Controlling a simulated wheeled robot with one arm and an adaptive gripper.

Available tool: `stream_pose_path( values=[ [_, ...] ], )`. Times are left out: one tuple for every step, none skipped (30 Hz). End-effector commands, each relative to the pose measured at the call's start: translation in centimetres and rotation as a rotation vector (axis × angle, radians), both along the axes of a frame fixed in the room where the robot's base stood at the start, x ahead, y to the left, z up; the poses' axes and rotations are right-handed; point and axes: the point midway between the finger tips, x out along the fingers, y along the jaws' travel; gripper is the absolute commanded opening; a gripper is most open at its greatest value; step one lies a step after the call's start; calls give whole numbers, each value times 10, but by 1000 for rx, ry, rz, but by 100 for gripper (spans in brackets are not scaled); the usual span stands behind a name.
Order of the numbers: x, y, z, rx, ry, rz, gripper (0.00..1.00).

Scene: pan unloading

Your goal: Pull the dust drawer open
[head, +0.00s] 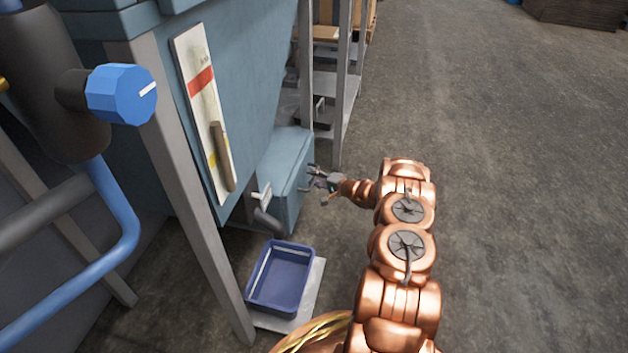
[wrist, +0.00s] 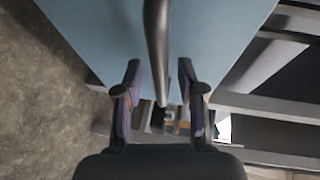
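The dust drawer (head: 290,170) is a blue-grey box low under the blue machine, left of centre in the head view. Its blue face (wrist: 215,35) fills the top of the wrist view. A dark bar handle (wrist: 157,45) runs along that face and ends between my fingers. My gripper (head: 314,178) is at the drawer's right side in the head view. In the wrist view my gripper (wrist: 160,78) is open, with one finger on each side of the bar and gaps visible. The handle is too small to make out in the head view.
A blue tray (head: 281,278) sits on a light plate below and in front of the drawer. A grey frame post (head: 190,190) and a blue knob (head: 121,94) stand at the left. Shelving (head: 343,90) stands behind. The concrete floor (head: 500,160) on the right is clear.

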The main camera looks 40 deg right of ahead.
Motion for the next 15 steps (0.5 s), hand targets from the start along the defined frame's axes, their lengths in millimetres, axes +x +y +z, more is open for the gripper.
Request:
stream_pose_path(
  values=[
    [1, 0, 0, 0, 0, 0, 39],
    [1, 0, 0, 0, 0, 0, 39],
    [2, 0, 0, 0, 0, 0, 39],
    [1, 0, 0, 0, 0, 0, 39],
    [2, 0, 0, 0, 0, 0, 39],
    [1, 0, 0, 0, 0, -1, 39],
    [1, 0, 0, 0, 0, -1, 39],
    [1, 0, 0, 0, 0, -1, 39],
    [1, 0, 0, 0, 0, -1, 35],
    [1, 0, 0, 0, 0, -1, 32],
    [1, 0, 0, 0, 0, -1, 29],
    [1, 0, 0, 0, 0, -1, 25],
    [1, 0, 0, 0, 0, -1, 22],
    [1, 0, 0, 0, 0, -1, 18],
    [1, 0, 0, -1, 0, -1, 14]
  ],
)
